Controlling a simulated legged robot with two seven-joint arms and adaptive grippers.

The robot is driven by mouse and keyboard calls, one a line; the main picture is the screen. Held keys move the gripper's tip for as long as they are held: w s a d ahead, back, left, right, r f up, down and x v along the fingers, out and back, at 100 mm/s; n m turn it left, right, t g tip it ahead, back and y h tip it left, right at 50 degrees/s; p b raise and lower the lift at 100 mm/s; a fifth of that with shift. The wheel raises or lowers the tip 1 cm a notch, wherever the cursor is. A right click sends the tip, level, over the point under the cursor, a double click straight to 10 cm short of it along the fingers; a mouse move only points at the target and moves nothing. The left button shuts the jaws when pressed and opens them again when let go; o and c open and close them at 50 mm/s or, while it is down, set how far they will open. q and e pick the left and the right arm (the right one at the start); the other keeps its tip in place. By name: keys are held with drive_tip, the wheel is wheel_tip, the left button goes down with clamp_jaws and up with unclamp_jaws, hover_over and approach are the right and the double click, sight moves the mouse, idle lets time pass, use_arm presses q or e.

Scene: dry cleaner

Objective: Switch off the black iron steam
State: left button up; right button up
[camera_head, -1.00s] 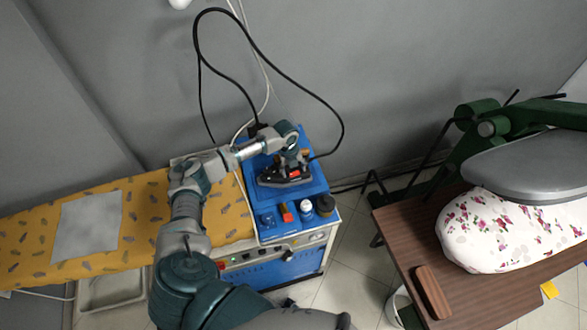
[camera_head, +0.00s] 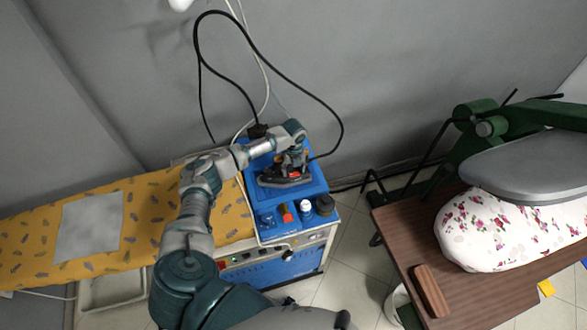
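The black iron (camera_head: 284,180) sits on the blue top of the steam station (camera_head: 318,186), its black cord looping up against the wall. My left arm reaches in from the bottom left, and my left gripper (camera_head: 297,164) is right over the iron's handle. The gripper and wrist hide part of the handle, and I cannot tell whether the fingers are closed on it. Small coloured switches show on the station's front panel (camera_head: 255,255). My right gripper is not in view.
Small bottles (camera_head: 306,207) and a dark round cup (camera_head: 325,205) stand on the station's front ledge. An ironing board with a yellow patterned cover (camera_head: 150,215) is at left. A brown table (camera_head: 480,295) with a floral pad (camera_head: 500,232) is at right, with floor between.

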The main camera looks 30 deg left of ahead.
sight(294, 173)
use_arm(q)
wheel_tip(294, 173, up, 12)
idle(0.7)
drive_tip(key=shift+w+f, duration=0.1)
drive_tip(key=shift+f, duration=0.05)
